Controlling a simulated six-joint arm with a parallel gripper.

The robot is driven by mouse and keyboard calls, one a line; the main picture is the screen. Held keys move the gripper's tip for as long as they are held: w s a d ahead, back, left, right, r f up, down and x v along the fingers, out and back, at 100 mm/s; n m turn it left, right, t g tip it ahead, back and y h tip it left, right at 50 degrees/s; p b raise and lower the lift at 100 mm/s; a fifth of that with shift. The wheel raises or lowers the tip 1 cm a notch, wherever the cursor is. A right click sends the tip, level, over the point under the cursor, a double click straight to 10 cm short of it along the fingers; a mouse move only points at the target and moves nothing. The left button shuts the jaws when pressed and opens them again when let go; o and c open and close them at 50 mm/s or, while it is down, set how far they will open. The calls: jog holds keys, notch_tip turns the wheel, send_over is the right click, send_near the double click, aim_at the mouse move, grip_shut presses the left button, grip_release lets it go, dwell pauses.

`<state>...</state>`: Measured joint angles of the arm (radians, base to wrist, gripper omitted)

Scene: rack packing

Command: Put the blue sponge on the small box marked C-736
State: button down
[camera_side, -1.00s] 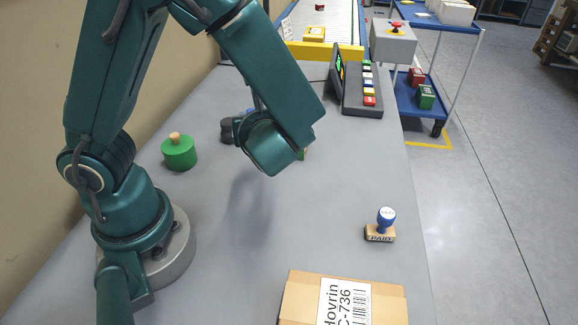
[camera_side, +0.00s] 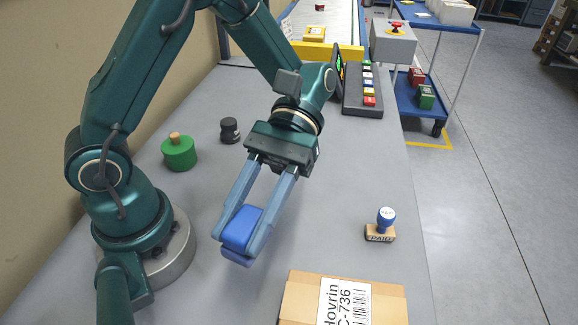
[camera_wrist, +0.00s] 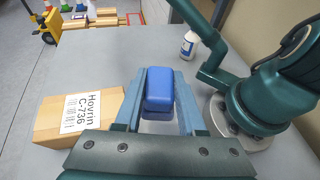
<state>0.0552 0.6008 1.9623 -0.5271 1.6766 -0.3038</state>
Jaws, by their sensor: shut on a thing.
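The blue sponge (camera_side: 242,229) is held between the two long fingers of my gripper (camera_side: 241,236). In the side view my gripper is above the grey table, to the left of and behind the small box. In the wrist view the sponge (camera_wrist: 158,90) sits between the fingertips of my gripper (camera_wrist: 159,92). The small box marked C-736 (camera_side: 298,300) is brown cardboard with a white label on top, cut off by the bottom edge. It also shows in the wrist view (camera_wrist: 52,118), to the left of the sponge and apart from it.
A stamp (camera_side: 380,234) with a blue handle stands behind the box at right. A green container (camera_side: 179,153) and a dark small object (camera_side: 230,131) stand further back. A button panel (camera_side: 362,92) is at the back. A white bottle (camera_wrist: 189,44) shows in the wrist view.

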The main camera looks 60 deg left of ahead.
jog(key=w+d+r+n+t+h, duration=0.3)
jog(key=w+r+n+t+h, duration=0.1)
jog(key=w, duration=0.2)
jog(key=n+t+h, duration=0.2)
jog(key=n+t, duration=0.1)
jog(key=n, duration=0.1)
send_over(345, 309)
notch_tip(345, 309, down, 5)
jog(key=shift+f, duration=2.05)
jog(key=shift+f, duration=0.15)
jog(key=c, duration=0.5)
grip_release()
